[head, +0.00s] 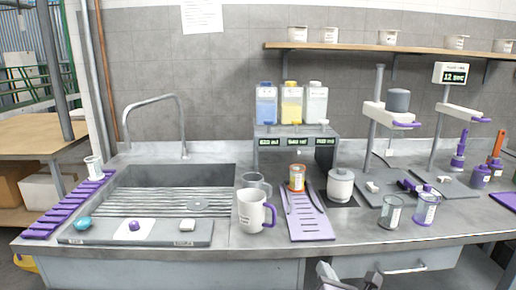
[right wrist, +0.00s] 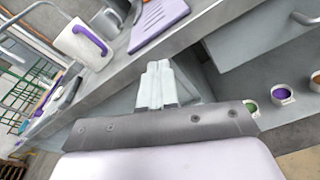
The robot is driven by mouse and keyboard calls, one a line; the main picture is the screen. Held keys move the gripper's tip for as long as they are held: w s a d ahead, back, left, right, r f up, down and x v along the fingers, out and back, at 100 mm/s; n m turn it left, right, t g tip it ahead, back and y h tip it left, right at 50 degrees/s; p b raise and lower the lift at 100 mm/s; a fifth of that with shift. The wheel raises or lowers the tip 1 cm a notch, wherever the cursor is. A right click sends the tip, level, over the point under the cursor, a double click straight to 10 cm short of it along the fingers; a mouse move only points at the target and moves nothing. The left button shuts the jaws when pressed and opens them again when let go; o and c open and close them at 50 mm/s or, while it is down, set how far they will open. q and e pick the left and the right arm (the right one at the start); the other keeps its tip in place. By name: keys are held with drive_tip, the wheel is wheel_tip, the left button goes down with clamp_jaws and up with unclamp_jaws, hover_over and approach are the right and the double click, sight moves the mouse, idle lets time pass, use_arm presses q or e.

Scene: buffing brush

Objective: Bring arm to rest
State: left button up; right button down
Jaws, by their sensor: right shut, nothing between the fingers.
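My right gripper (head: 328,272) shows at the bottom edge of the head view, below and in front of the counter's front edge. In the right wrist view its two pale fingers (right wrist: 158,85) are together with nothing between them. The grey counter front and an open space beneath it lie beyond the fingers. My left gripper is in neither view.
The counter (head: 345,237) holds a white mug with a purple handle (head: 252,212), a purple ramp (head: 308,218), a white lidded pot (head: 340,186) and glass cups. A drawer handle (head: 404,268) sticks out of the counter front near my right gripper. Small cups (right wrist: 281,95) stand lower right in the wrist view.

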drive_tip(key=s+d+f+m+g, duration=0.1)
drive_tip(key=s+f+m+g, duration=0.1)
drive_tip(key=s+f+m, duration=0.4)
drive_tip(key=s+d+f+m+g, duration=0.2)
drive_tip(key=s+f+m, duration=0.4)
drive_tip(key=s+m, duration=0.6)
drive_tip(key=s+d+f+m+g+y, duration=0.1)
drive_tip(key=s+f+m+g, duration=0.1)
drive_tip(key=s+f+m, duration=0.3)
drive_tip(key=s+m, duration=0.4)
drive_tip(key=m, duration=0.2)
drive_tip(key=shift+s+d+f, duration=0.25)
drive_tip(key=shift+d+f, duration=0.15)
